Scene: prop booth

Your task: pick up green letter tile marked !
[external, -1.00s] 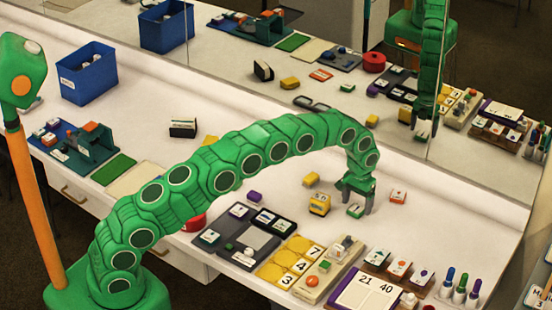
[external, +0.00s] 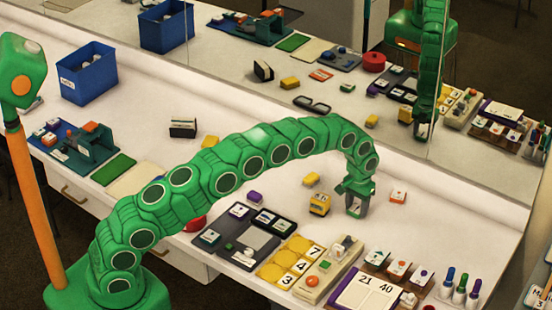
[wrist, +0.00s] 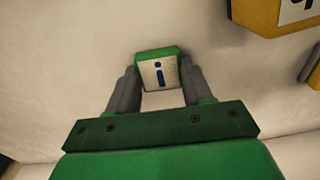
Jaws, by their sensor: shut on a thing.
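The green letter tile (wrist: 158,69) has a white face with a dark blue mark, a dot above a stroke; it looks like an "i" or an upside-down "!" in the wrist view. My gripper (wrist: 157,80) is shut on it, one grey finger against each side. In the external view my gripper (external: 356,207) points down over the white counter, with the tile mostly hidden between its fingers. I cannot tell whether the tile is clear of the counter.
A yellow block (external: 319,204) stands just left of my gripper, and an orange tile (external: 398,196) lies to its right. A mirror stands behind the counter.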

